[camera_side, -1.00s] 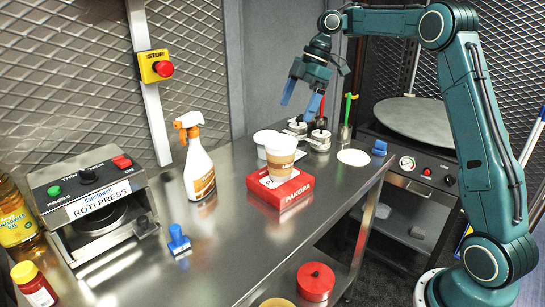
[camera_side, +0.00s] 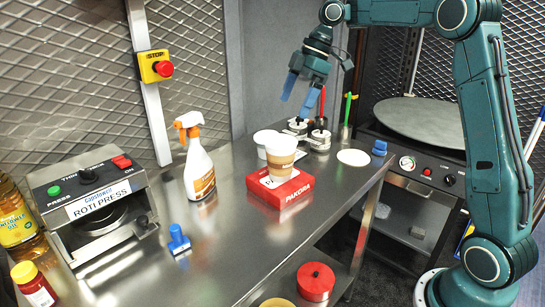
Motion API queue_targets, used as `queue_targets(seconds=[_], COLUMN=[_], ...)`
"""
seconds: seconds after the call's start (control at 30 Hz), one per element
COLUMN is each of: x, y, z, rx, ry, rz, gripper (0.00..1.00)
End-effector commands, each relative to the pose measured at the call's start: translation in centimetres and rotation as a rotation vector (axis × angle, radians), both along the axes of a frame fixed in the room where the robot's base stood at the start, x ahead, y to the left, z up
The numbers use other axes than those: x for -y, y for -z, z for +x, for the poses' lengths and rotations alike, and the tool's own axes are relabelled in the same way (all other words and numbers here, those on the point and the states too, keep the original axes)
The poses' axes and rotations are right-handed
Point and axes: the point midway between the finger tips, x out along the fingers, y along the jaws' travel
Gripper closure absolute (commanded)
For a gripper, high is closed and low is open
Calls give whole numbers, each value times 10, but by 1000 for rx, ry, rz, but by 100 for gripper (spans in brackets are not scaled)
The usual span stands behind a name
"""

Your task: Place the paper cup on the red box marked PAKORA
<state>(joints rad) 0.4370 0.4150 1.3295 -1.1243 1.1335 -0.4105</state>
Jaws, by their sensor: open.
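A paper cup (camera_side: 281,158) with a brown sleeve stands upright on top of the red box (camera_side: 296,192) marked PAKORA, near the middle of the steel table. My gripper (camera_side: 298,103) is open and empty. In the picture it is above and slightly right of the cup, with its blue fingers pointing down, apart from the cup. A second white cup or tub (camera_side: 262,142) shows just behind the paper cup, partly hidden by it.
Metal containers (camera_side: 318,138) stand behind the box, with red and green-handled tools near them. A spray bottle (camera_side: 197,165), a blue stamp-like tool (camera_side: 179,240) and the roti press (camera_side: 98,205) are to the left. The front middle of the table (camera_side: 235,245) is clear.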

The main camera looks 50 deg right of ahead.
Motion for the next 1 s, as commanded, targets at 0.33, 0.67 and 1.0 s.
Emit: queue_targets(seconds=[0.33, 0.67, 1.0], x=[-58, -90, -98], y=[-35, -41, -19], z=[-56, -126, -206], rx=[-1, 10, 39], ry=[256, 512, 772], rz=[10, 21, 33], gripper=[0, 0, 0])
